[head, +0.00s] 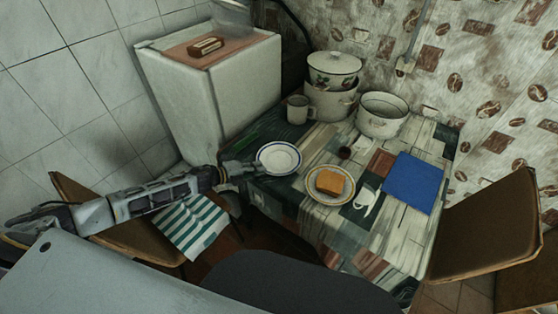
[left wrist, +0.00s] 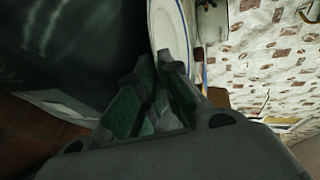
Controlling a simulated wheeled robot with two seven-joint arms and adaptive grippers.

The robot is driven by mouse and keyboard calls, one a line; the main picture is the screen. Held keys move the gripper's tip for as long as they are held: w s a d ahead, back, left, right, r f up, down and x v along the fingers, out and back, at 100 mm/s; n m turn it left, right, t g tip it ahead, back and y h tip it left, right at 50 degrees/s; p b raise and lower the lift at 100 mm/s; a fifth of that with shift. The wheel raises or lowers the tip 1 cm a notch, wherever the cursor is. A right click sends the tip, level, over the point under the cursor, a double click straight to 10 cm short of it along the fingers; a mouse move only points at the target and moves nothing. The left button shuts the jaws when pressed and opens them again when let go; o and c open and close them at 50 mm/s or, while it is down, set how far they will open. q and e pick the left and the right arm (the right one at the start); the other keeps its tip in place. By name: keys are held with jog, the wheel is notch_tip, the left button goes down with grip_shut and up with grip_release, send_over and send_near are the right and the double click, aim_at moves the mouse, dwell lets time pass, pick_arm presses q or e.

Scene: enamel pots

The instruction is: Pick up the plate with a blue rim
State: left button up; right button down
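The white plate with a blue rim (head: 279,158) lies flat near the left edge of the table. My left gripper (head: 246,168) is low at the table edge, just left of this plate, with its fingertips pointing at the near-left part of the rim. In the left wrist view the plate (left wrist: 168,28) rises just beyond the fingertips of the left gripper (left wrist: 159,66). My right gripper is not in view.
Right of the plate is another plate (head: 346,198) with bread (head: 329,182). A blue flat item (head: 409,183) lies at right. A chair with a striped cloth (head: 191,226) is beneath my left arm.

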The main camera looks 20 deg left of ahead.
pick_arm(q)
jog(key=shift+w+d+f, duration=0.1)
jog(key=shift+w+d, duration=0.1)
dwell(0.4)
grip_shut()
